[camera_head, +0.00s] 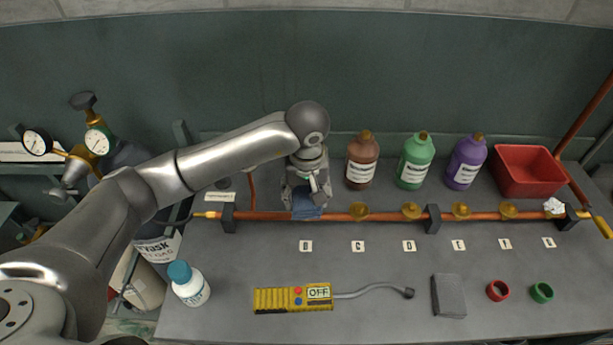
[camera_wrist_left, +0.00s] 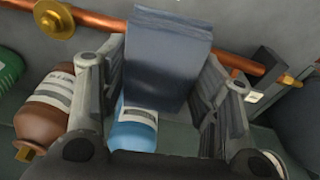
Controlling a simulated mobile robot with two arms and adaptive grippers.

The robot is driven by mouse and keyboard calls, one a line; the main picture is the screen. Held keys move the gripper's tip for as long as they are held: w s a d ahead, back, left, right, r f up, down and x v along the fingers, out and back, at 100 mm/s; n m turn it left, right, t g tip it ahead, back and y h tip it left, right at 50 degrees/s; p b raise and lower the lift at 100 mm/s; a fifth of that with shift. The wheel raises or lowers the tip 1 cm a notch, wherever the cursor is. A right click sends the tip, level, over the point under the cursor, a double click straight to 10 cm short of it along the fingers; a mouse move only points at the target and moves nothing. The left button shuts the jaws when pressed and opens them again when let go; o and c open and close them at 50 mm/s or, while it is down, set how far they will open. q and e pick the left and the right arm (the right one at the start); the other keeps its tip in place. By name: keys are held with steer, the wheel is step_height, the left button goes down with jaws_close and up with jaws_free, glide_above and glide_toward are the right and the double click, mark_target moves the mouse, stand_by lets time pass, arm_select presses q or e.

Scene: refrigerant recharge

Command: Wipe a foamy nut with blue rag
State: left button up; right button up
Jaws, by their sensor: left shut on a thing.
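The blue rag (camera_head: 307,207) is held in my left gripper (camera_head: 306,190) at the left part of the copper pipe (camera_head: 335,216). In the left wrist view the rag (camera_wrist_left: 168,50) hangs between the two fingers, over the pipe, and hides the stretch of pipe behind it. Whether it touches the pipe or covers a nut I cannot tell. White foam covers a nut (camera_head: 554,206) at the far right of the pipe. Several bare brass nuts, such as this one (camera_head: 359,210), sit along the pipe between. My right gripper is not in view.
Brown (camera_head: 362,162), green (camera_head: 415,162) and purple (camera_head: 466,163) bottles and a red bin (camera_head: 528,171) stand behind the pipe. A yellow detector (camera_head: 292,299), a grey block (camera_head: 448,296) and a white bottle (camera_head: 189,285) are in front. Black supports (camera_head: 433,219) hold the pipe.

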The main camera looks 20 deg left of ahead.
arm_select(q)
steer(key=shift+r, duration=0.8)
steer(key=shift+r+p, duration=0.35)
steer(key=shift+r, duration=0.55)
steer(key=shift+r+p, duration=0.45)
steer(key=shift+r, duration=0.45)
steer(key=shift+s, duration=0.1)
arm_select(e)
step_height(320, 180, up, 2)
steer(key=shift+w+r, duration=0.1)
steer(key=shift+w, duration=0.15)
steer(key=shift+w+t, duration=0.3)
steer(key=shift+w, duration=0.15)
